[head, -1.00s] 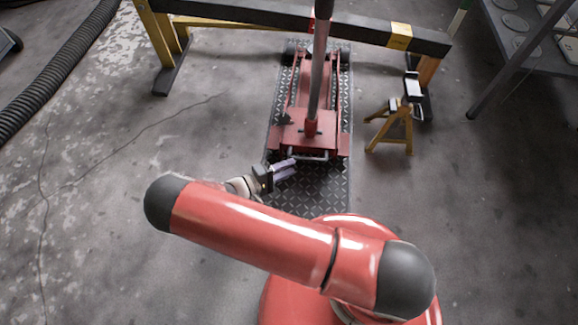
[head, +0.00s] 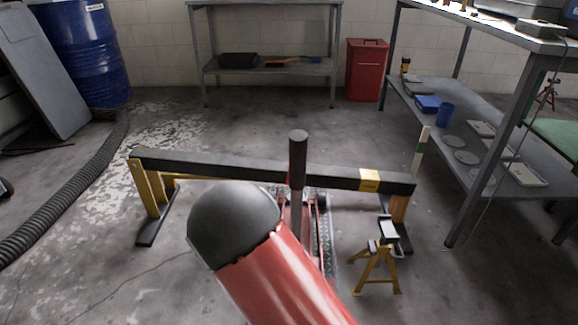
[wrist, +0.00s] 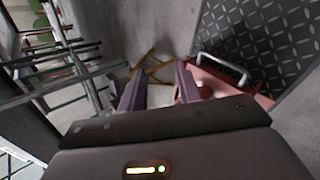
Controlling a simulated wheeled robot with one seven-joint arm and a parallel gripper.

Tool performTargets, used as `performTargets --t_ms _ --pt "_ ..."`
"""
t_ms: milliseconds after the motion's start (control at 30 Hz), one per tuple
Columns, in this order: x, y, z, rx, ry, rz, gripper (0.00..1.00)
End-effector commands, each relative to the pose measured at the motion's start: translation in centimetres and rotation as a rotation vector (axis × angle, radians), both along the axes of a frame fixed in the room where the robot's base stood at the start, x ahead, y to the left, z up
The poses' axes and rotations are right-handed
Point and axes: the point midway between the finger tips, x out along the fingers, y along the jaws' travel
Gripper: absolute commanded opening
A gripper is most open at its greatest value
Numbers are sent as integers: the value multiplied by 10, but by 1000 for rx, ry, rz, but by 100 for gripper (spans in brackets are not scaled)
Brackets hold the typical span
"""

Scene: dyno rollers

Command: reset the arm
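My arm's red link with its dark rounded elbow fills the lower middle of the head view and hides part of the floor jack behind it. My gripper is out of sight in the head view. In the wrist view my gripper (wrist: 160,82) shows two purple-grey fingers standing apart, with nothing between them but floor and a yellow stand farther off. The gripper is open and empty. The red floor jack (wrist: 220,77) with its metal handle bar is beyond the right finger in the wrist view, beside a diamond-pattern plate (wrist: 262,38).
A low black beam (head: 330,176) on yellow legs crosses in front of me. The jack's upright handle (head: 297,165) rises before it. A yellow jack stand (head: 378,270) is at right, near a grey shelf table (head: 450,130). A corrugated hose (head: 75,195) lies left. Open floor lies beyond the beam.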

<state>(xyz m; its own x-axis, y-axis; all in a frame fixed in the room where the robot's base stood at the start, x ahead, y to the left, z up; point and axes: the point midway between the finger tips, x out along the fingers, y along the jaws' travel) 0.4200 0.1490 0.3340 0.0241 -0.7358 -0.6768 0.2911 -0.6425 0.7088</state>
Motion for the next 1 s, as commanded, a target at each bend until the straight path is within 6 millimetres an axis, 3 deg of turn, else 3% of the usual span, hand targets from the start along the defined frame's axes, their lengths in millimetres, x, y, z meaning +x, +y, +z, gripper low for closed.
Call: performTargets --t_ms 33,300,567,800,1000 --pt "0 -10 29 73 2 -41 34" --pt "-14 -54 133 389 -16 -152 34" --pt "-42 -93 215 622 -117 -184 34" --pt "-88 -128 290 804 -306 -160 34" --pt "-125 -144 328 870 -469 -115 34"
